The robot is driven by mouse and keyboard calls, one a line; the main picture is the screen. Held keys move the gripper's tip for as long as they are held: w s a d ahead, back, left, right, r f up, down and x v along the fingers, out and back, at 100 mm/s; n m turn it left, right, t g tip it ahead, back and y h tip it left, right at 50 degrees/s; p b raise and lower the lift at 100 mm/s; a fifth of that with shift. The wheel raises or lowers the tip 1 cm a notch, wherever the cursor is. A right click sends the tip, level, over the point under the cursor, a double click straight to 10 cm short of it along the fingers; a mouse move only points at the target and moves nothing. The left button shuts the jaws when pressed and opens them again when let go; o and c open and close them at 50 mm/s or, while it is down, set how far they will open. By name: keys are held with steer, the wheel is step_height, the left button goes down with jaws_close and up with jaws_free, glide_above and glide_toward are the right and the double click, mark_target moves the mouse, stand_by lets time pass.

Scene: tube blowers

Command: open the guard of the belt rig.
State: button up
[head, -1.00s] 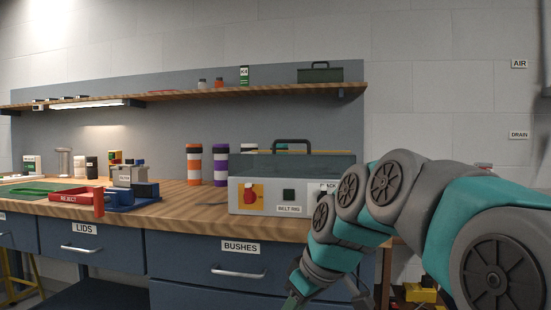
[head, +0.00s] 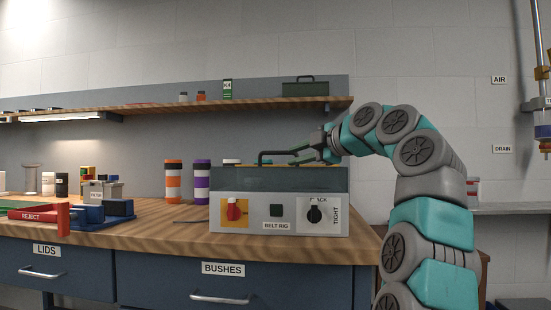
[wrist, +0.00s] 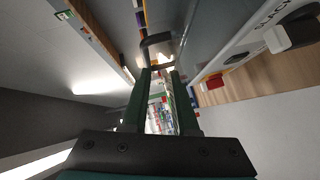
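The belt rig (head: 222,228) is a pale grey box on the bench, with its label on the front. Its guard (head: 240,180) is a dark cover on top and looks closed. A black bar handle (head: 262,153) stands on the guard; it also shows in the wrist view (wrist: 156,38), just beyond the fingertips. My gripper (head: 298,153) is at the right end of the handle, reaching in from the right. In the wrist view its two green fingers (wrist: 161,75) are apart, with the handle's near end at or between the tips. Contact cannot be told.
The rig's front carries a red switch (head: 233,210), a dark green button (head: 276,210) and a black knob (head: 314,214). Orange (head: 173,182) and purple (head: 202,182) banded cylinders stand left of it. A wooden shelf (head: 220,107) runs above and behind.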

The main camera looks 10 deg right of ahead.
mark_target(283, 153)
steer(key=shift+n+t, duration=0.4)
steer(key=shift+n, duration=0.2)
steer(key=x, duration=0.2)
steer(key=r+p+x, duration=0.1)
steer(key=x, duration=0.2)
steer(key=p+x, duration=0.1)
steer(key=x, duration=0.1)
steer(key=shift+w+d+r, duration=0.15)
steer(key=shift+w+r, duration=0.05)
steer(key=shift+w, duration=0.3)
jaws_close()
steer(key=shift+f, duration=0.1)
stand_by(0.5)
